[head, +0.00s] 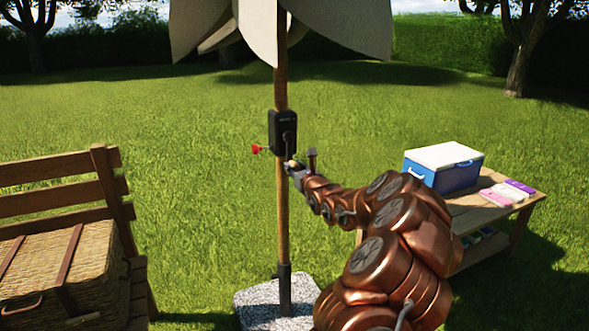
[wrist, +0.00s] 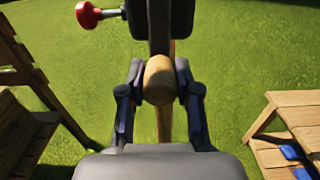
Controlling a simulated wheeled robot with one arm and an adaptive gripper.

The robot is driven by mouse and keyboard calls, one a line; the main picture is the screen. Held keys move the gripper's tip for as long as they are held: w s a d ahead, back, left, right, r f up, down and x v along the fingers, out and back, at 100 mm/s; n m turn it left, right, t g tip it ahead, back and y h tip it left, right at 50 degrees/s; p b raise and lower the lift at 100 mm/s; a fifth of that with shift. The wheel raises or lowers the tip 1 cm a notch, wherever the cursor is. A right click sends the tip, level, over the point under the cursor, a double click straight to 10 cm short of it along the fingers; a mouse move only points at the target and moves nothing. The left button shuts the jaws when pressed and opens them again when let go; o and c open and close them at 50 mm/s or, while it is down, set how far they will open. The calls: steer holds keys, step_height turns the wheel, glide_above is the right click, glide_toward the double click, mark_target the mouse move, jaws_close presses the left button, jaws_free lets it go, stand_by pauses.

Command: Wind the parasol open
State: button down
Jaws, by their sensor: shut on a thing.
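The parasol's pale canopy (head: 335,22) shows at the top of the head view, its panels hanging splayed around the pole; its upper part is out of frame. The wooden pole (head: 282,215) stands upright in a speckled stone base (head: 255,308). A black winder box (head: 279,132) is on the pole, with a red knob (head: 256,149) at its left; the red knob also shows in the wrist view (wrist: 88,15). The crank arm points down from the box. My gripper (wrist: 159,82) is shut on the crank's wooden handle (wrist: 158,74), one finger on each side.
A wooden bench (head: 55,170) with a wicker hamper (head: 40,270) stands at the left. At the right, a wooden table (head: 475,217) holds a blue-and-white cooler (head: 445,172) and coloured packs (head: 503,193). Open grass lies around the pole.

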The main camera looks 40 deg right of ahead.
steer(key=shift+w+a+f+b, duration=0.15)
steer(key=shift+a+b, duration=0.25)
steer(key=shift+b, duration=0.15)
steer(key=w+a+r, duration=0.1)
steer(key=a+r, duration=0.2)
steer(key=r, duration=0.4)
steer(key=w+a+r, duration=0.1)
steer(key=a+r, duration=0.2)
steer(key=r, duration=0.4)
steer(key=d+r+p, duration=0.1)
steer(key=d+p, duration=0.1)
steer(key=p, duration=0.3)
steer(key=s+d+r+p, duration=0.1)
steer(key=d+p, duration=0.2)
steer(key=p, duration=0.2)
steer(key=s+d+r+p, duration=0.1)
steer(key=d+p, duration=0.1)
steer(key=p, duration=0.2)
steer(key=shift+s+d+r+p, duration=0.1)
steer(key=shift+s+d+p, duration=0.15)
steer(key=shift+p, duration=0.15)
